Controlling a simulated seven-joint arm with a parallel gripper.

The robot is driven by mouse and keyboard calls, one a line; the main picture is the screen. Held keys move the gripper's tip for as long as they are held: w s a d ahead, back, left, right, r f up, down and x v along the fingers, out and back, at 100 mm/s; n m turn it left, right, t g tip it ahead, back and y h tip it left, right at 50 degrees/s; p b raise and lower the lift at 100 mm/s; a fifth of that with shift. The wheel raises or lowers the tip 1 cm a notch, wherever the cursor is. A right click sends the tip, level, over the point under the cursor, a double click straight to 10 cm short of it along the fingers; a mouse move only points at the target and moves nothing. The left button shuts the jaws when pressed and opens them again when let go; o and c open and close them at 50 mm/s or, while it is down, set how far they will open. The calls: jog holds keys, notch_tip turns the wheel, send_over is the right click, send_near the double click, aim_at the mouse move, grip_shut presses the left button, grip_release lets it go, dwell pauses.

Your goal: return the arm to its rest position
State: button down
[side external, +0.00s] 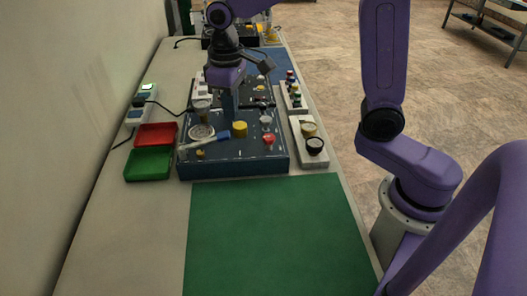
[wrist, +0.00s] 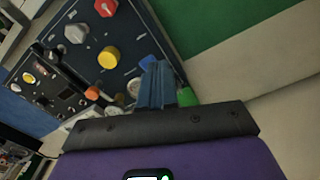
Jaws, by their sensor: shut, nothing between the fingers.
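My gripper (side external: 229,107) is over the dark blue trainer panel (side external: 235,170), pointing down behind the yellow knob (side external: 240,128). Its fingers are together with nothing between them. Whether the tips touch the panel I cannot tell. In the wrist view the blue-grey fingers of my gripper (wrist: 157,84) are side by side, with the yellow knob (wrist: 109,58) and a red knob (wrist: 105,7) beyond them.
A red tray (side external: 156,135) and a green tray (side external: 149,163) sit left of the panel. A white block with round knobs (side external: 308,143) is to its right. A black panel (side external: 250,91) stands behind. The green mat (side external: 270,235) in front is clear.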

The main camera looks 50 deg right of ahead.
jog(key=s+d+f+n, duration=0.1)
jog(key=s+d+n, duration=0.2)
jog(key=s, duration=0.9)
jog(key=s+d+f+n, duration=0.1)
jog(key=s+d+n, duration=0.3)
jog(key=s, duration=0.9)
jog(key=shift+f+n, duration=0.2)
jog(key=shift+n, duration=0.2)
jog(key=shift+w, duration=0.1)
